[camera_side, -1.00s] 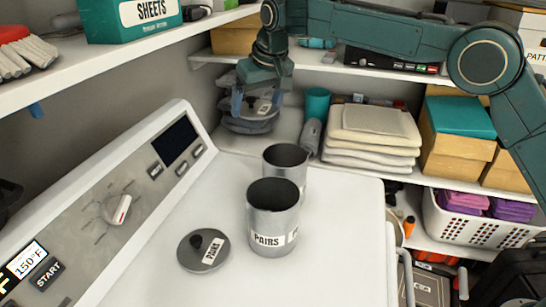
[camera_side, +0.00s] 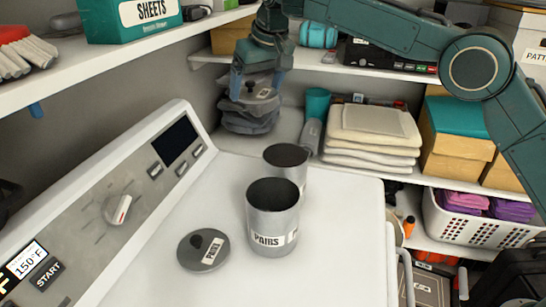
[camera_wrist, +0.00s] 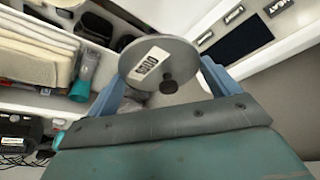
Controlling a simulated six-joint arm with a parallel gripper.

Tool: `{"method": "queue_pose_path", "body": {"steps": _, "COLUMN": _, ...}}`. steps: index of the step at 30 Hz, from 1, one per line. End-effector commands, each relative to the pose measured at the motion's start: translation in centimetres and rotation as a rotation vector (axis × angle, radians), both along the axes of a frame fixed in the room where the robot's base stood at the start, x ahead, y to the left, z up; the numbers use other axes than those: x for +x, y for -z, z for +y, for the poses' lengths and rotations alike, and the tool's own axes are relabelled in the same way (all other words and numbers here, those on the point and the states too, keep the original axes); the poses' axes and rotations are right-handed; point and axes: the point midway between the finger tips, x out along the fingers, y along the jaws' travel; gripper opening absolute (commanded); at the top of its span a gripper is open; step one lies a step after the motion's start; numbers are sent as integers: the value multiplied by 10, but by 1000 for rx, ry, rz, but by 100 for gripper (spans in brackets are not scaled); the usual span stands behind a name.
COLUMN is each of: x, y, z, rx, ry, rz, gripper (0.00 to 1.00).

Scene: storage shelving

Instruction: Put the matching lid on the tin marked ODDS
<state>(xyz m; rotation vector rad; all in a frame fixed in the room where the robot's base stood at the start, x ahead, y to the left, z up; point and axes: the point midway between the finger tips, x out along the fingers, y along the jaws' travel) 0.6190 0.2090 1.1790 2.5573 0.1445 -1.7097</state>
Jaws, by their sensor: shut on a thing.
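My gripper (camera_side: 256,90) is shut on a round grey lid (camera_side: 263,94) with a dark knob, held level in the air above the back of the white top. In the wrist view the lid (camera_wrist: 180,58) sits between the blue fingers, its label reading roughly ODDS. A grey tin marked PAIRS (camera_side: 270,225) stands open on the white top. A second open grey tin (camera_side: 296,172) stands behind it, partly hidden; its label is not visible. A lid marked PAIRS (camera_side: 203,258) lies flat to the left of the front tin.
A sloped control panel (camera_side: 110,205) runs along the left. Dark folded cloth (camera_side: 248,122) lies on the shelf behind the held lid. A shelf (camera_side: 330,62) crosses above. The front of the white top is clear.

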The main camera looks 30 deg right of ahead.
Motion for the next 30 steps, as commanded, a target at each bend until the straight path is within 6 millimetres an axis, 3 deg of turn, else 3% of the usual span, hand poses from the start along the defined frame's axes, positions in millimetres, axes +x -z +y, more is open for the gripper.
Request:
{"method": "queue_pose_path", "body": {"steps": 16, "x": -11, "y": 3, "z": 0, "rx": -10, "ry": -7, "rz": -3, "gripper": 66}}
{"method": "queue_pose_path", "body": {"steps": 30, "x": -57, "y": 20, "z": 1, "rx": -23, "ry": -37, "rz": -6, "gripper": 66}}
